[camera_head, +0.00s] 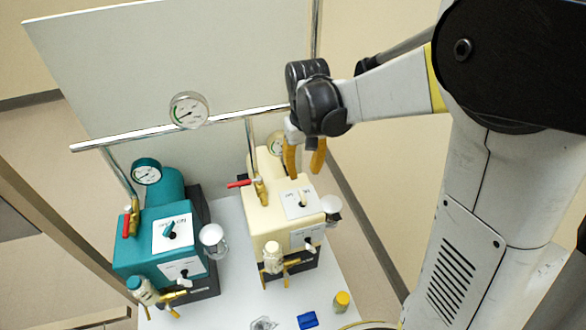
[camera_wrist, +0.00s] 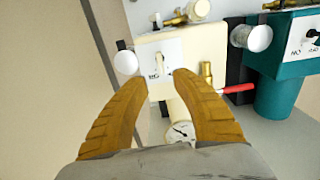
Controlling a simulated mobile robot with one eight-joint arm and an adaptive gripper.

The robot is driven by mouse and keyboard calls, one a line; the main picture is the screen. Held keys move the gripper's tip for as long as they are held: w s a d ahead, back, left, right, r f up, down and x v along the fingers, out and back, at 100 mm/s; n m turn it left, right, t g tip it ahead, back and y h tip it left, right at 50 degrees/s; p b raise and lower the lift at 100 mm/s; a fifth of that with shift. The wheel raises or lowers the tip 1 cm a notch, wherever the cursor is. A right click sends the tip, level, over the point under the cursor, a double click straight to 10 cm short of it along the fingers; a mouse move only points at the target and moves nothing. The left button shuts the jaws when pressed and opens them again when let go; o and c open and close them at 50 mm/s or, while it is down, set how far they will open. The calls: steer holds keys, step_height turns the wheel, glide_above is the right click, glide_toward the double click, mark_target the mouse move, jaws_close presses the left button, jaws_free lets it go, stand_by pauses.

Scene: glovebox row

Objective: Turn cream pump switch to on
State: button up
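The cream pump (camera_head: 272,225) is a boxy body on the white table. A white plate (camera_head: 291,212) on its top carries a small pale switch lever (camera_head: 302,198). The plate's lettering is too small to read surely. My gripper (camera_head: 304,170) hangs above and behind the plate, fingers pointing down, apart from the lever. In the wrist view the cream pump (camera_wrist: 195,45) lies beyond my two yellow fingers. The switch (camera_wrist: 160,60) shows just past the gap between the fingertips (camera_wrist: 162,80). The fingers are spread with nothing between them.
A teal pump (camera_head: 150,240) with its own switch (camera_head: 170,230) stands to the left. A red-handled valve (camera_head: 240,184) and a gauge (camera_head: 277,143) rise behind the cream pump. A pipe (camera_head: 220,118) runs along the back panel. A blue item (camera_head: 307,320) and a yellow-capped vial (camera_head: 341,301) are in front.

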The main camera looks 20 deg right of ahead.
mark_target(302, 195)
step_height(302, 195, down, 11)
steer(key=b, duration=0.3)
steer(key=shift+r, duration=0.15)
jaws_close()
